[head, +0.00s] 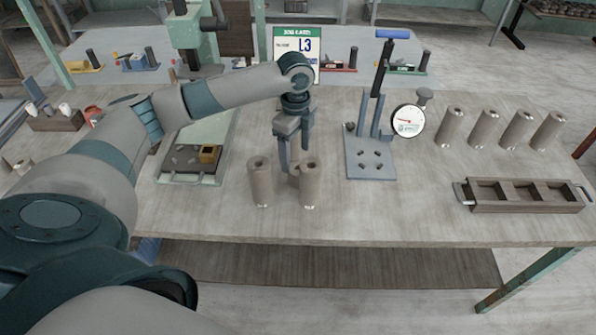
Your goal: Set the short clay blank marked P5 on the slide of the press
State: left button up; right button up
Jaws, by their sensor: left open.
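No P5 marking is legible. My left gripper (295,166) points down over this group, open, its fingers reaching down around or just behind the short cylinder; I cannot tell if they touch it. My right gripper is out of view.
A lever fixture (371,172) with a dial gauge (407,121) stands right of the cylinders. Several more cylinders (484,128) stand at the right, behind a wooden compartment tray (525,208). A job card (296,50) reads L3. The bench front (400,220) is clear.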

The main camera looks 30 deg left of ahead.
aim_at(297, 162)
pick_arm(q)
notch_tip(297, 162, down, 3)
jog(key=shift+p, duration=0.35)
jog(key=shift+w+d+f+p, duration=0.1)
jog(key=shift+w+f+p, duration=0.05)
jog(key=shift+f+p, duration=0.4)
jog(key=f, duration=0.1)
jog(key=f+p, duration=0.1)
jog(key=f, duration=0.1)
jog(key=shift+w+d+f, duration=0.1)
jog(key=shift+w, duration=0.1)
jog(key=shift+f, duration=0.45)
jog(key=c, duration=1.4)
